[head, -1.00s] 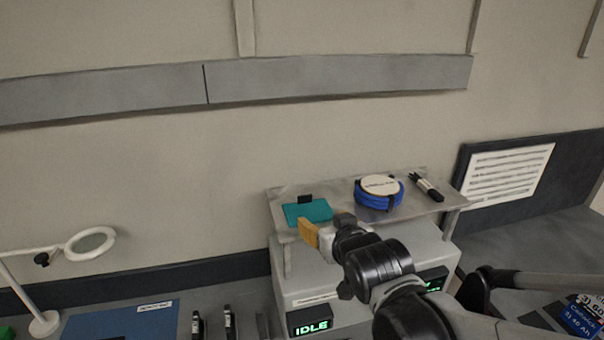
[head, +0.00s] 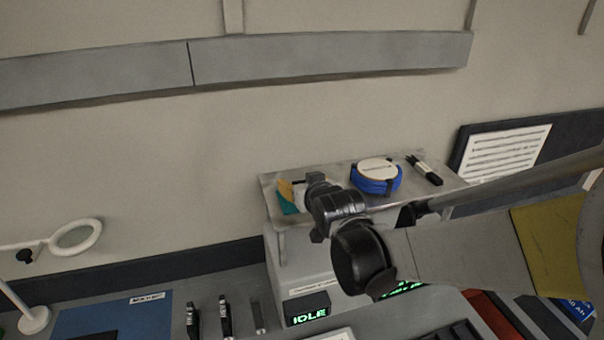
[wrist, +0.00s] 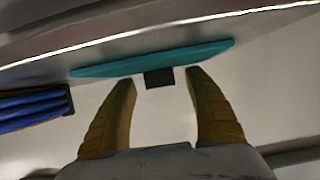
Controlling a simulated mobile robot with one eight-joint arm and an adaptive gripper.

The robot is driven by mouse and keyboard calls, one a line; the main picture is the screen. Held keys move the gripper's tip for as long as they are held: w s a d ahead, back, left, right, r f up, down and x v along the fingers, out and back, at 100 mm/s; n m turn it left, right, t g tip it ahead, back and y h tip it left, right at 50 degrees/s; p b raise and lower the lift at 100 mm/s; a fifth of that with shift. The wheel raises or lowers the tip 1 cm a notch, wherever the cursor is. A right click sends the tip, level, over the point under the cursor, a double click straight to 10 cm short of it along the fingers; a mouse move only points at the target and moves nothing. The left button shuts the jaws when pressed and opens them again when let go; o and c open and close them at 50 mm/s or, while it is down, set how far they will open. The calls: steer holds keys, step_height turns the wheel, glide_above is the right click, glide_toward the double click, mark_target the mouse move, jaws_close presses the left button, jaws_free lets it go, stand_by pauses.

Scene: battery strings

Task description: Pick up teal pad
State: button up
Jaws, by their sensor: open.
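The teal pad (head: 288,207) lies at the left end of the metal shelf, mostly hidden behind my gripper in the head view. In the wrist view the teal pad (wrist: 150,60) is a thin teal strip across the picture, with a small dark block (wrist: 159,78) at its edge. My gripper (wrist: 160,80) is open, its two yellow fingers on either side of the dark block, with their tips close to the pad. Whether they touch it I cannot tell. In the head view my gripper (head: 287,188) is over the pad, one yellow finger showing.
The metal shelf (head: 325,175) also holds a blue cable coil (head: 376,185) with a pale top and dark pens (head: 424,170) to the right. The coil (wrist: 35,108) shows at left in the wrist view. A grey unit reading IDLE (head: 307,310) stands below. The wall rises behind.

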steer(key=shift+w+f, duration=0.15)
steer(key=shift+w, duration=0.1)
steer(key=shift+s, duration=0.1)
steer(key=c, duration=1.3)
